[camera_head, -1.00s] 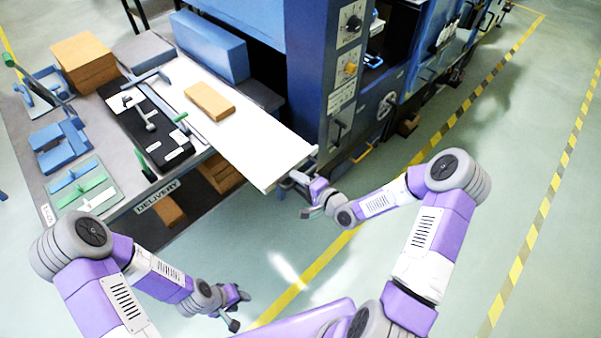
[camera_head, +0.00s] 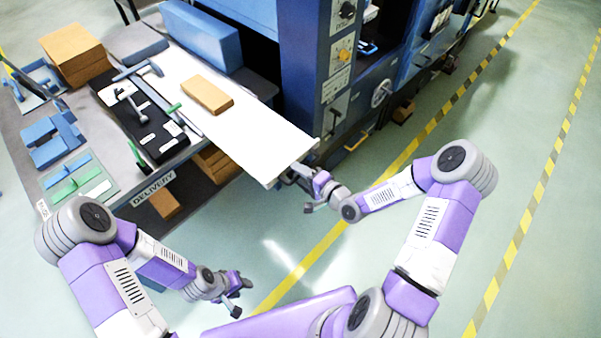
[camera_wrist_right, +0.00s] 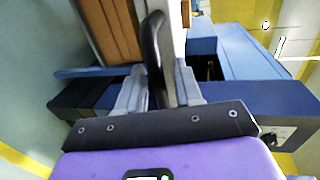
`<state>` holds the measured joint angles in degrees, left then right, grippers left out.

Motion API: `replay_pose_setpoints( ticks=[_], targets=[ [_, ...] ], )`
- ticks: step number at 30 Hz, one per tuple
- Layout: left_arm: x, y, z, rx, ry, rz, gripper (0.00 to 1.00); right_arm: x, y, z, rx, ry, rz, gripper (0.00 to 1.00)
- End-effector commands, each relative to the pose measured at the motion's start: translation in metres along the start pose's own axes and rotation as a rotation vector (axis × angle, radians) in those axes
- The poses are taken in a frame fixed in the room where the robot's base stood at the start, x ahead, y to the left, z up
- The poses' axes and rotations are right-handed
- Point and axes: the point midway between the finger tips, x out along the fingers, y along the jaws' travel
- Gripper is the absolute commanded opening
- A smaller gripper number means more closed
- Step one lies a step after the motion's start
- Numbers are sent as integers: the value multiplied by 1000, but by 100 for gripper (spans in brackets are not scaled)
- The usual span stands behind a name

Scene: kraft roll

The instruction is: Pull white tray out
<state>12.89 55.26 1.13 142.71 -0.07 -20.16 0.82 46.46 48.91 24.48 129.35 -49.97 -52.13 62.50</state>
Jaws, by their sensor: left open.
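The white tray (camera_head: 245,135) is a long flat board that slants from the table towards the front right, its front end sticking out past the table. A tan block (camera_head: 207,95) lies on it. My right gripper (camera_head: 300,178) is at the tray's front end. In the right wrist view, the grey fingers of my right gripper (camera_wrist_right: 160,95) flank a black curved handle (camera_wrist_right: 154,50) and appear closed around it. My left gripper (camera_head: 240,293) is open and empty, low over the floor in front of the table and apart from everything.
The delivery table (camera_head: 95,125) holds a black tool mat (camera_head: 148,120), blue blocks (camera_head: 52,138) and a stack of brown board (camera_head: 75,52). The tall blue machine (camera_head: 290,60) stands right behind the tray. The floor in front of the table is clear.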

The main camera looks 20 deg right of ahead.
Motion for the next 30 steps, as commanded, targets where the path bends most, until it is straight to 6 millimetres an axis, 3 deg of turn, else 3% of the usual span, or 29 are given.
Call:
replay_pose_setpoints(
  ticks=[5,18,30],
  targets=[
    [-1,1,0,0,0,0,43,-6,0,-1,1,2,1,35],
    [-14,6,1,0,0,0,43,-70,0,-1,1,2,2,35],
    [-15,6,1,0,0,0,43,-76,0,0,0,0,0,35]
  ],
)
